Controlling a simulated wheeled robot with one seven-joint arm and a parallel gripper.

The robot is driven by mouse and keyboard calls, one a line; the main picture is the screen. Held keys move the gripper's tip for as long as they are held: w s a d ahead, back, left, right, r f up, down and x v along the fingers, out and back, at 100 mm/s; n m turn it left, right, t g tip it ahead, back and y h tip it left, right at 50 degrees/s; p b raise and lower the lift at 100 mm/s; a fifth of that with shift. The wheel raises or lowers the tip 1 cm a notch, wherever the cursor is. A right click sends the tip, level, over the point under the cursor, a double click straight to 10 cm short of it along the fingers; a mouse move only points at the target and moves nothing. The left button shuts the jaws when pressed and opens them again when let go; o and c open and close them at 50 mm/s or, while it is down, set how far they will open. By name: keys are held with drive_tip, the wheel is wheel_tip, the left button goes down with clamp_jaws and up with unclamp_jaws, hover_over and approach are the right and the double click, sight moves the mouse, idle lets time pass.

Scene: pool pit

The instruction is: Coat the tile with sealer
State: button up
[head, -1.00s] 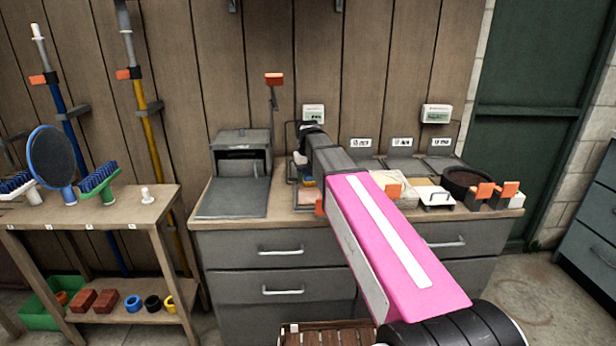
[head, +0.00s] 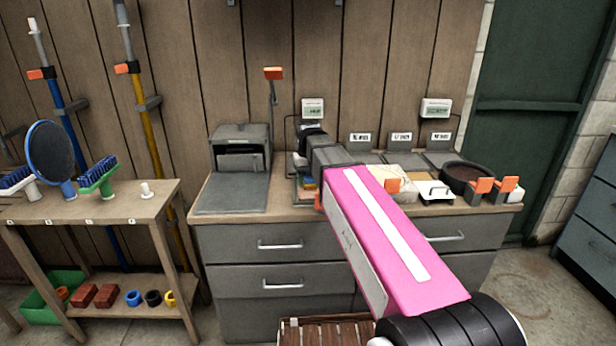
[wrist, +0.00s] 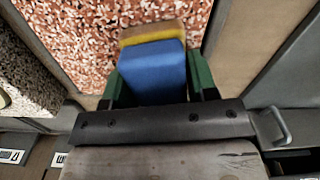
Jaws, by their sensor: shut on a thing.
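My gripper (wrist: 157,78) has green fingers and is shut on a blue block with a yellow layer at its far edge, which looks like a sponge applicator (wrist: 153,68). In the wrist view the applicator is over the red-and-white speckled tile (wrist: 85,40); I cannot tell whether it touches the face. In the head view my pink arm hides most of the gripper and the tile, and only a small blue and yellow patch shows beside the arm's far end. I cannot make out wet sealer on the tile.
A grey speckled slab (wrist: 25,70) lies left in the wrist view. On the grey-drawered bench (head: 235,208) stand a grey box with a flap (head: 240,160), a dark round bowl (head: 466,180) and orange-tipped clips. A wooden rack (head: 120,212) with brushes stands left.

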sight(317, 191)
drive_tip(key=shift+s+f, duration=0.15)
drive_tip(key=shift+s, duration=3.25)
drive_tip(key=shift+c, duration=0.3)
drive_tip(key=shift+s, duration=1)
drive_tip(key=c, duration=0.3)
drive_tip(key=shift+s+d, duration=0.1)
drive_tip(key=shift+d, duration=1.25)
drive_tip(key=shift+w+r, duration=0.2)
drive_tip(key=shift+w, duration=2)
